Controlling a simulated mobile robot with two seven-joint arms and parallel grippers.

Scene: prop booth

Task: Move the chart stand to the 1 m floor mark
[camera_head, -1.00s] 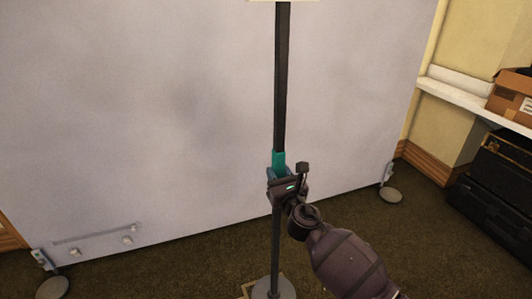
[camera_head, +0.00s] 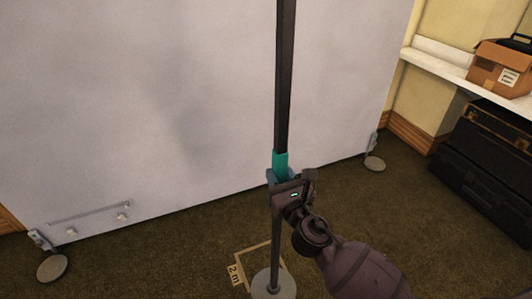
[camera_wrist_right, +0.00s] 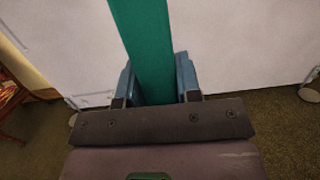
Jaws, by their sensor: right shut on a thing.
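The chart stand (camera_head: 283,95) is a dark upright pole with a teal grip band (camera_head: 280,160) and a round grey base (camera_head: 273,284) on the floor. Its top is outside the head view. My right gripper (camera_head: 279,178) is shut on the stand at the teal band, which also shows between the blue fingers in the right wrist view (camera_wrist_right: 146,50). A square floor mark (camera_head: 241,256) labelled "2 m" lies behind and left of the base, which partly covers it. A 1 m mark does not show. My left gripper is not in view.
A large pale panel (camera_head: 150,100) stands behind the stand on round feet (camera_head: 52,268) and (camera_head: 374,163). Dark cases (camera_head: 485,150) sit at the right under a shelf (camera_head: 440,67) holding a cardboard box (camera_head: 500,70). Brown carpet around the stand is clear.

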